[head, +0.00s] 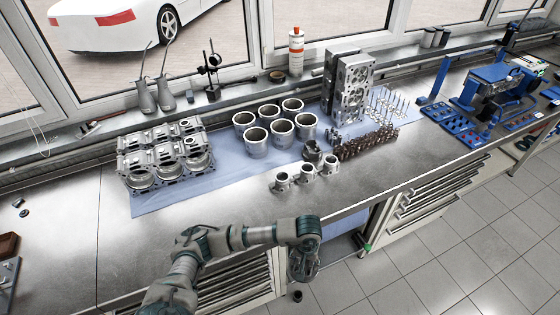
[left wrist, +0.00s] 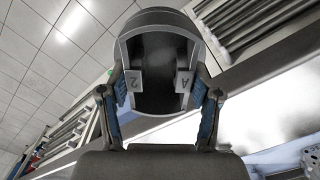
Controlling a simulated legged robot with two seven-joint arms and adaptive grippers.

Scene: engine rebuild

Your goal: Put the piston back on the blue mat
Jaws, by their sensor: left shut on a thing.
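In the left wrist view a grey piston (left wrist: 160,22) sits between the two fingers of my left gripper (left wrist: 158,92). Its hollow skirt faces the camera, and the marks 2 and A show on its inner bosses. In the head view my left gripper (head: 302,272) hangs in front of the bench's front edge, over the floor side; its fingers are mostly hidden there. A small dark round thing (head: 297,296) shows below it; I cannot tell whether this is the held piston. The blue mat (head: 225,162) lies on the bench behind my arm. My right gripper is not in view.
Three pistons (head: 307,172) stand near the mat's front edge. Several cylinder liners (head: 256,143), an engine block part (head: 165,160), an upright cylinder head (head: 348,88) and a dark shaft (head: 368,142) stand behind. The bench front (head: 225,212) is clear.

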